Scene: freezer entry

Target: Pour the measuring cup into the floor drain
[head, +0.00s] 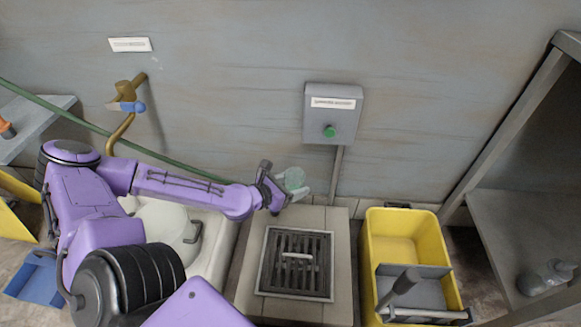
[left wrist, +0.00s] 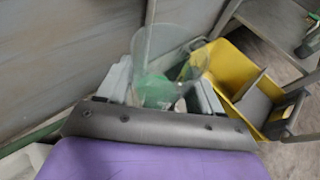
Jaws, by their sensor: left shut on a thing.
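My left gripper (head: 285,188) is shut on the clear measuring cup (head: 295,178), which has a pale green tint. In the left wrist view the cup (left wrist: 155,90) stands between the two grey fingers, with green showing in its lower part. Whether that is liquid I cannot tell for sure. The floor drain (head: 296,262) is a square dark grate with a light bar handle, set in a pale raised block. The gripper and cup are above and beyond the drain's far edge, near the wall. My right gripper is not in view.
A yellow mop bucket (head: 402,235) with a grey wringer stands right of the drain. A grey box with a green button (head: 330,131) is on the wall. A brass tap (head: 128,95) and green hose are at left. A metal shelf (head: 530,235) stands at right.

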